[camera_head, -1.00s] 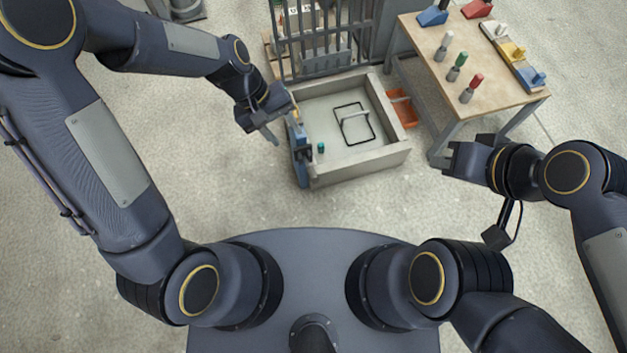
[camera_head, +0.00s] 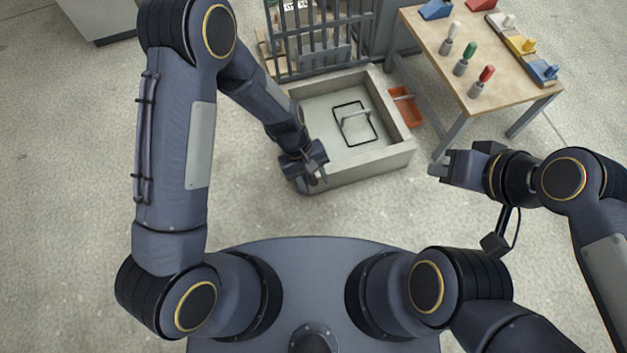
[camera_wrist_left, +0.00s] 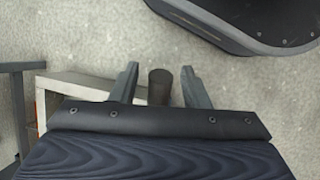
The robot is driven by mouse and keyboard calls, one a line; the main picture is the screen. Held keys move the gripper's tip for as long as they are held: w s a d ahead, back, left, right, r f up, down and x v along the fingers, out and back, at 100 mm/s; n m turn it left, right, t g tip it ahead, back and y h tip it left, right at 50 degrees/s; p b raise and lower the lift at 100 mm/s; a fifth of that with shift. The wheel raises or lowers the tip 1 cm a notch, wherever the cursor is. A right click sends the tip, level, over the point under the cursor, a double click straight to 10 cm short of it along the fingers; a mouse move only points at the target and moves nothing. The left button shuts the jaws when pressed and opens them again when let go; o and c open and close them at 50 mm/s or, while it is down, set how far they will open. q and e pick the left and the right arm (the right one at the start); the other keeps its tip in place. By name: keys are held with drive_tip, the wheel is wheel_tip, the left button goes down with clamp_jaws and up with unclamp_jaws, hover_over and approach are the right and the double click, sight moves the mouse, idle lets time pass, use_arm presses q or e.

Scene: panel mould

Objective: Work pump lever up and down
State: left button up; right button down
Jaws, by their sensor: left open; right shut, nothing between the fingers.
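My left gripper (camera_head: 317,173) is at the near left corner of the pale mould box (camera_head: 385,162) in the head view, and its hand and forearm hide the blue pump there. In the left wrist view, the fingers (camera_wrist_left: 160,69) are open. A dark round post end (camera_wrist_left: 160,87), possibly the pump lever's grip, stands between them with a gap on each side. The lever cannot be made out in the head view. My right gripper (camera_head: 440,165) is shut and empty, in the air right of the box.
Inside the box lies a black wire frame (camera_head: 354,124). A barred rack (camera_head: 325,40) stands behind it and an orange bin (camera_head: 404,106) beside it. A wooden table (camera_head: 465,65) at right bears several coloured-handled tools. The floor in front is clear.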

use_arm(q)
drive_tip(key=shift+f, duration=0.1)
clamp_jaws()
idle(0.4)
